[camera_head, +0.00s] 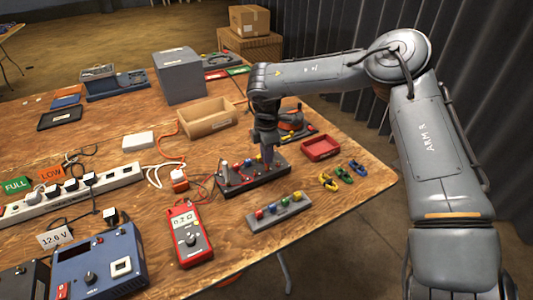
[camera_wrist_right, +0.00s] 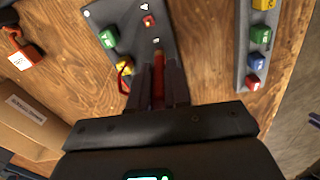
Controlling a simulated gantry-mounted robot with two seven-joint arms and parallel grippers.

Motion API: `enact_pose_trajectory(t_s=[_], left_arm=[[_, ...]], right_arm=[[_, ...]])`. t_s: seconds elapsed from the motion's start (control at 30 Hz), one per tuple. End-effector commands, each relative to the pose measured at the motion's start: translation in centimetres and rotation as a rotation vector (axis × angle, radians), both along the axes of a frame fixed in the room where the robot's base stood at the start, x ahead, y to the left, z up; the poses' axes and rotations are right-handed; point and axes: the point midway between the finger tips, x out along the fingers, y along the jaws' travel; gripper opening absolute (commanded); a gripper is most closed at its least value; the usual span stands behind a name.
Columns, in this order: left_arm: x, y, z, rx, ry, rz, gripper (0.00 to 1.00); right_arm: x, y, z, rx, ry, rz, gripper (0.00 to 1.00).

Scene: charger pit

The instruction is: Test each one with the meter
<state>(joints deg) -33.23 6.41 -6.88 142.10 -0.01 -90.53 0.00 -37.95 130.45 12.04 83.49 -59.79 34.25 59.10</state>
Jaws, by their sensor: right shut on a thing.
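The red meter (camera_head: 190,238) lies face up on the wooden table, its display reading about 0.2. Red leads run from it toward a dark test board (camera_head: 227,188) that carries small coloured blocks. My right gripper (camera_head: 267,160) is over this board, pointing down. In the right wrist view its jaws (camera_wrist_right: 158,95) are shut on a slim red probe (camera_wrist_right: 158,88), whose tip points at the board; I cannot tell whether it touches. My left gripper is not in view.
A grey strip (camera_head: 262,222) with several coloured blocks lies in front of the board. A red tray (camera_head: 320,148) and coloured clips (camera_head: 344,172) are to the right. An open cardboard box (camera_head: 208,118) stands behind. A power strip (camera_head: 68,193) and blue unit (camera_head: 98,262) are left.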

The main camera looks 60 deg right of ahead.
Motion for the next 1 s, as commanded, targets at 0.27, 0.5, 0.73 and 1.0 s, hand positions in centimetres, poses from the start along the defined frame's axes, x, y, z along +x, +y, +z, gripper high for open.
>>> enact_pose_trajectory(t_s=[0.27,0.5,0.73,1.0], left_arm=[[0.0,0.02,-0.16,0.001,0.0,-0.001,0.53],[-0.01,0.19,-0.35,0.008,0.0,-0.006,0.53],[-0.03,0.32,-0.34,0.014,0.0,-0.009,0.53],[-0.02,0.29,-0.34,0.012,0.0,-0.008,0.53]], right_arm=[[0.0,0.0,-0.24,0.0,0.0,0.0,0.0],[0.0,0.0,-0.54,0.0,0.0,0.0,0.0],[0.01,0.01,-0.52,0.0,0.0,0.0,0.0],[0.01,0.0,-0.51,0.0,0.0,0.0,0.47]])
